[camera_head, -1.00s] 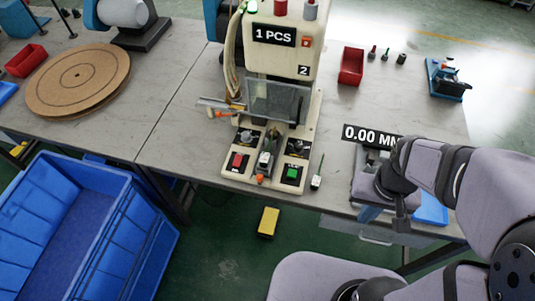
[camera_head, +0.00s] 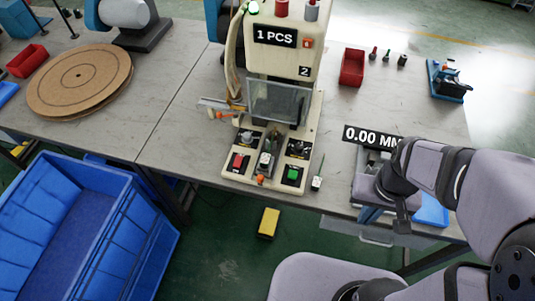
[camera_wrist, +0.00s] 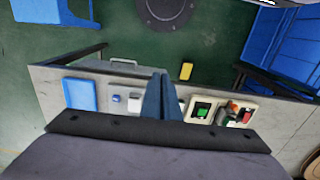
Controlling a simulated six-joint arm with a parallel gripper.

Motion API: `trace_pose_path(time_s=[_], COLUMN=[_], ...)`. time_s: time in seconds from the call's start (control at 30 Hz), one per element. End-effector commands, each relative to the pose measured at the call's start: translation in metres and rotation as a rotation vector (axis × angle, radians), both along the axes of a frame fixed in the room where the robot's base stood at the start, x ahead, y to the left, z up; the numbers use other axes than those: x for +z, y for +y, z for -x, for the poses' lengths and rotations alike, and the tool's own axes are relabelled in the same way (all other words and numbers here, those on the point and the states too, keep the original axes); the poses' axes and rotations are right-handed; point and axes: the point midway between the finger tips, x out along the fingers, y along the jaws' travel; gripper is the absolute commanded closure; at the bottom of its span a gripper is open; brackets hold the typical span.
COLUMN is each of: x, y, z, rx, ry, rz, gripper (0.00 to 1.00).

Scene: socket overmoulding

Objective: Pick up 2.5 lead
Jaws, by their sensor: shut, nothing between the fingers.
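My gripper (camera_head: 402,224) hangs over the front edge of the bench at the right in the head view. In the wrist view its two dark fingers (camera_wrist: 160,98) are together, with nothing seen between them. A small white plug with a thin dark stem (camera_head: 317,182) stands by the front right corner of the cream machine (camera_head: 285,50), left of my gripper and apart from it. A thin piece with an orange end (camera_head: 216,112) sticks out at the machine's left side. No label shows which piece is the 2.5 lead.
A blue tray (camera_head: 430,210) lies near my gripper. A red bin (camera_head: 352,66) and small bottles stand further back. A round brown board (camera_head: 80,78) lies at the left. A large blue crate (camera_head: 150,235) and a yellow block (camera_head: 268,222) are on the floor.

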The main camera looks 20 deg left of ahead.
Motion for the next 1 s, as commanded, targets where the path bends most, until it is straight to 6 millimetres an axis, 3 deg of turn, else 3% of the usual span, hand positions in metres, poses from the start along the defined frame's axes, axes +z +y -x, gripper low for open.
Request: trace_pose_path(time_s=[0.03,0.17,0.57,0.67,0.77,1.0], x=[0.000,0.000,-0.007,-0.021,-0.041,-0.088], y=[0.000,0.000,0.009,0.029,0.065,0.186], z=[0.000,0.000,-0.008,-0.026,-0.056,-0.134], rx=[0.000,0.000,0.012,0.036,0.070,0.119], ry=[0.000,0.000,-0.023,-0.080,-0.177,-0.511], rz=[0.000,0.000,-0.016,-0.050,-0.107,-0.249], gripper=[0.86,0.55,0.55,0.55,0.55,0.55])
